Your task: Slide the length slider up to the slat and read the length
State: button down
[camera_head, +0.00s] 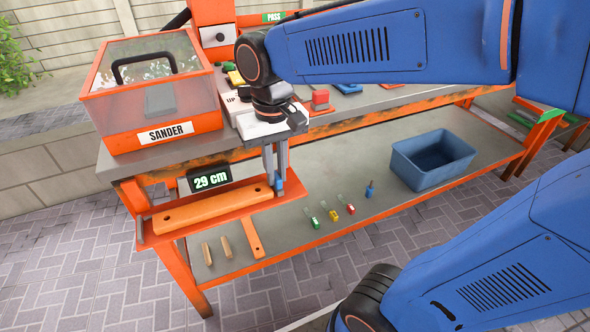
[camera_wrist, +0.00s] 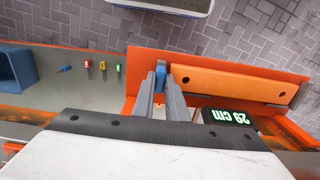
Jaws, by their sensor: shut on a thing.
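The orange slat (camera_head: 213,208) lies in the orange measuring tray (camera_head: 290,190) on the front of the bench, and it also shows in the wrist view (camera_wrist: 225,82). The blue length slider (camera_head: 279,186) is at the slat's right end in the head view. In the wrist view the slider (camera_wrist: 161,70) is close beside the slat's end; I cannot tell whether they touch. My gripper (camera_wrist: 160,82) points down, shut on the slider, with one grey finger on each side. The black display (camera_head: 210,180) behind the slat reads 29 cm.
The sander box (camera_head: 155,95) stands on the bench top behind the tray. The paved floor in front is clear.

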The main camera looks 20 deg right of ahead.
jog(key=shift+a, duration=1.6)
jog(key=c, duration=1.6)
grip_release()
jog(key=shift+r, duration=3.55)
jog(key=s+d+f, duration=0.1)
jog(key=d, duration=0.1)
jog(key=s+d+f+t, duration=0.1)
jog(key=d, duration=0.2)
jog(key=s+d+f+t, duration=0.1)
jog(key=d+f, duration=0.1)
jog(key=d, duration=0.1)
jog(key=shift+s+d, duration=0.25)
jog(key=shift+s, duration=0.05)
jog(key=s+d+f+t, duration=0.1)
jog(key=d, duration=0.1)
jog(key=s+d+f+t, duration=0.1)
jog(key=s+d+f, duration=0.2)
jog(key=d+f, duration=0.1)
jog(key=shift+s+d+f+t, duration=0.1)
jog(key=shift+s+f+t, duration=0.15)
jog(key=shift+t, duration=0.15)
